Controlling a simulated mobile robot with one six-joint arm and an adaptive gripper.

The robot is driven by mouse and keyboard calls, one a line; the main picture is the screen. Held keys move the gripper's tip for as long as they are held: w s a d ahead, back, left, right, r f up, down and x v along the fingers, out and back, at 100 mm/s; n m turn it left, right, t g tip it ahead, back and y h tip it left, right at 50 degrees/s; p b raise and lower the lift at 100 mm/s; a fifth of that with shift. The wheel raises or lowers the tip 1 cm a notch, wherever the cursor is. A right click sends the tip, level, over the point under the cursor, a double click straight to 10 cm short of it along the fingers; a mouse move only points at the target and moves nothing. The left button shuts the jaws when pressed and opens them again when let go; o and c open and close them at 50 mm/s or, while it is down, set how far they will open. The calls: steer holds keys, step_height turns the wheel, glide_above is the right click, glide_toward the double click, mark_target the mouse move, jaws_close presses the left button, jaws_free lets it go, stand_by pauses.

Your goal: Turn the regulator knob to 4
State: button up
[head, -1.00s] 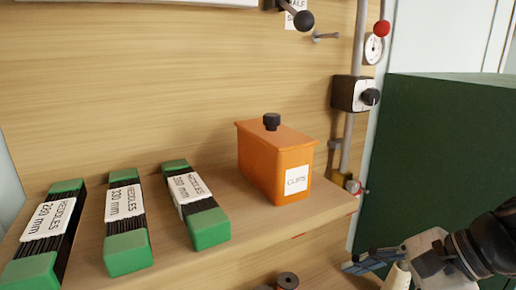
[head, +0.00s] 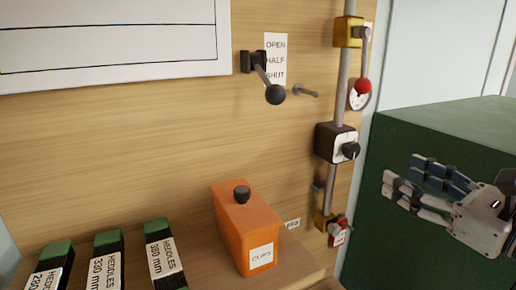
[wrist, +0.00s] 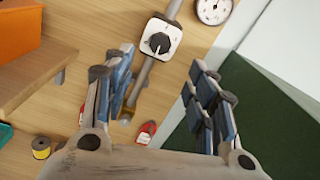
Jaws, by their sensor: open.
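The regulator is a dark box with a white face and a black knob (head: 350,150), mounted on a vertical grey pipe (head: 343,90). The knob also shows in the wrist view (wrist: 160,42), top centre, on its white dial plate. The marks on the dial are too small to read, so I cannot tell its setting. My gripper (head: 404,171) is open and empty, to the right of the regulator in front of the green cabinet. In the wrist view its two blue-padded fingers (wrist: 160,65) stand wide apart, with the knob beyond them; nothing touches it.
A red-knobbed lever (head: 363,86) and a round gauge (wrist: 213,9) sit above the regulator, a red valve (head: 339,232) below. A black-balled lever (head: 274,94) and a peg (head: 307,92) stick out to the left. An orange clips box (head: 243,225) stands on the shelf. A green cabinet (head: 440,130) is at right.

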mark_target(355, 152)
steer(key=x, duration=1.1)
steer(key=shift+w, duration=0.3)
steer(key=c, duration=1.1)
